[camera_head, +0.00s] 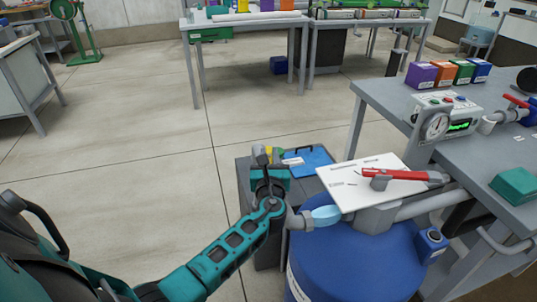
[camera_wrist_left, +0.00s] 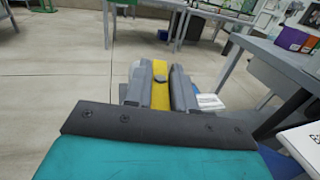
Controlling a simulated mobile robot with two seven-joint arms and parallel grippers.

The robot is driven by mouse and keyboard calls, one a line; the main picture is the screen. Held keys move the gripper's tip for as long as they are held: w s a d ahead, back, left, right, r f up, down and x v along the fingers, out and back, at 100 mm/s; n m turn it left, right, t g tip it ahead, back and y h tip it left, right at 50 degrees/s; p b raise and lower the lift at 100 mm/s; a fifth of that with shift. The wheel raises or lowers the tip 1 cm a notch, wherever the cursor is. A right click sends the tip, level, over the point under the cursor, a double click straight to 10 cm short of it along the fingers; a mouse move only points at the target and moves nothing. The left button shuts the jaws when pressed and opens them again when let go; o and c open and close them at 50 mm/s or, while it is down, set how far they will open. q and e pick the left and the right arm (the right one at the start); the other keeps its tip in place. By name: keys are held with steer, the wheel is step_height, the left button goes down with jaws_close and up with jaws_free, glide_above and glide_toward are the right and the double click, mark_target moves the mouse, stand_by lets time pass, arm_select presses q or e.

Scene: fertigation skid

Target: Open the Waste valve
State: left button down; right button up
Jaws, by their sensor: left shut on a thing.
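My left gripper (camera_head: 267,158) is above the left end of the pipework beside the blue drum. Its fingers are shut on a yellow handle (camera_wrist_left: 161,86), which shows between the two grey fingers in the left wrist view. A second valve has a red lever (camera_head: 400,174) lying across the white board (camera_head: 345,190), to the right. My right gripper is not in view.
A blue drum (camera_head: 350,262) stands under the pipes, with a light-blue piece (camera_head: 325,215) at the pipe end. A grey bench (camera_head: 400,100) with a gauge box (camera_head: 443,118) and coloured boxes (camera_head: 420,75) is at right. Open floor (camera_head: 150,150) lies to the left.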

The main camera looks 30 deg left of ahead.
arm_select(q)
steer(key=shift+d+f+n+g+y+b, duration=0.1)
steer(key=shift+f+n+g+y+b, duration=0.1)
steer(key=shift+n+g+y, duration=0.35)
steer(key=shift+d+f+n+g+y+b, duration=0.15)
steer(key=shift+n+g+y, duration=0.25)
steer(key=shift+y, duration=0.25)
steer(key=shift+a+n+g+y, duration=0.15)
steer(key=shift+n+g+y, duration=0.45)
steer(key=shift+g, duration=0.25)
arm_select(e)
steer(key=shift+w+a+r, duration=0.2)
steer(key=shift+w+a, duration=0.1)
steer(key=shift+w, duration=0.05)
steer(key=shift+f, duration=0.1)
arm_select(q)
steer(key=c, duration=1.1)
jaws_free()
steer(key=shift+o, duration=0.3)
steer(key=shift+w+r, duration=0.1)
steer(key=shift+r, duration=0.05)
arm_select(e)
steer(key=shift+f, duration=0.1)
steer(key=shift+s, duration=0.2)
